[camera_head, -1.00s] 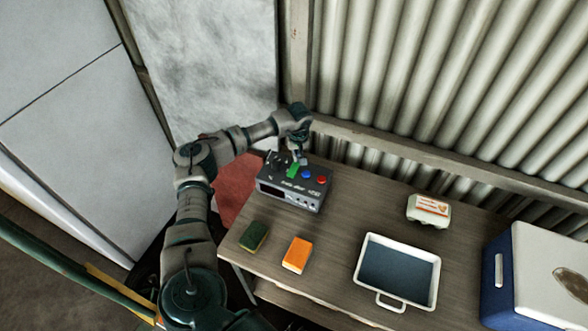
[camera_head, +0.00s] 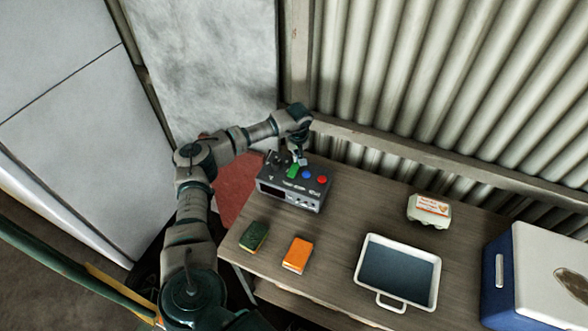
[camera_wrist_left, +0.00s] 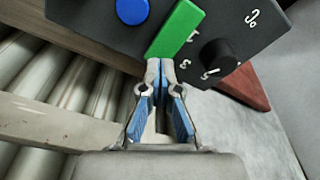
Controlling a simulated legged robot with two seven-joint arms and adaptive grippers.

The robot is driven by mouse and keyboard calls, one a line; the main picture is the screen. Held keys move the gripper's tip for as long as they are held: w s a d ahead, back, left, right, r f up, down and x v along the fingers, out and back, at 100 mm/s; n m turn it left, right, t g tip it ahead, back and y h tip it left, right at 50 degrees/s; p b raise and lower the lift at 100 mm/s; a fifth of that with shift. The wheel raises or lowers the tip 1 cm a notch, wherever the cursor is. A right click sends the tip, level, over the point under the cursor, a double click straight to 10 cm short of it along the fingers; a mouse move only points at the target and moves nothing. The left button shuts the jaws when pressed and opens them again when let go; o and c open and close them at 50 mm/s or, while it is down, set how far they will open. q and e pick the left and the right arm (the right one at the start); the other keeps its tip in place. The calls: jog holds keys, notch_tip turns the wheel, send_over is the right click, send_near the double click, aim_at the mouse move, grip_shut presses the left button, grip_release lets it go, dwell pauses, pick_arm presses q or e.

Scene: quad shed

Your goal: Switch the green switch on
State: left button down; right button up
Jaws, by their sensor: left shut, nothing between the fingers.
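The green switch (camera_head: 293,171) is on the top of a dark control box (camera_head: 290,200) at the back left of the table. In the left wrist view the green switch (camera_wrist_left: 178,30) is a flat rectangular piece beside a blue button (camera_wrist_left: 132,10) and a black knob (camera_wrist_left: 217,54). My left gripper (camera_wrist_left: 160,64) is shut with nothing between its fingers. Its tips are at the near end of the green switch and seem to touch it; exact contact is hard to tell. In the head view my left gripper (camera_head: 297,160) is above the box. My right gripper is not in view.
A red button (camera_head: 322,180) is at the box's right. On the wooden table are a green sponge (camera_head: 253,236), an orange sponge (camera_head: 298,255), a white tray (camera_head: 438,280) and an egg carton (camera_head: 429,210). A blue cooler (camera_head: 494,275) stands at the right. A corrugated wall (camera_head: 450,90) is behind.

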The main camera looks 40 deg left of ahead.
aim_at(297, 163)
pick_arm(q)
jog(key=shift+f+b, duration=0.45)
jog(key=shift+f, duration=0.6)
jog(key=shift+r, duration=0.1)
notch_tip(297, 163, up, 7)
jog(key=p, duration=0.5)
dwell(0.4)
jog(key=shift+a, duration=0.1)
dwell(0.4)
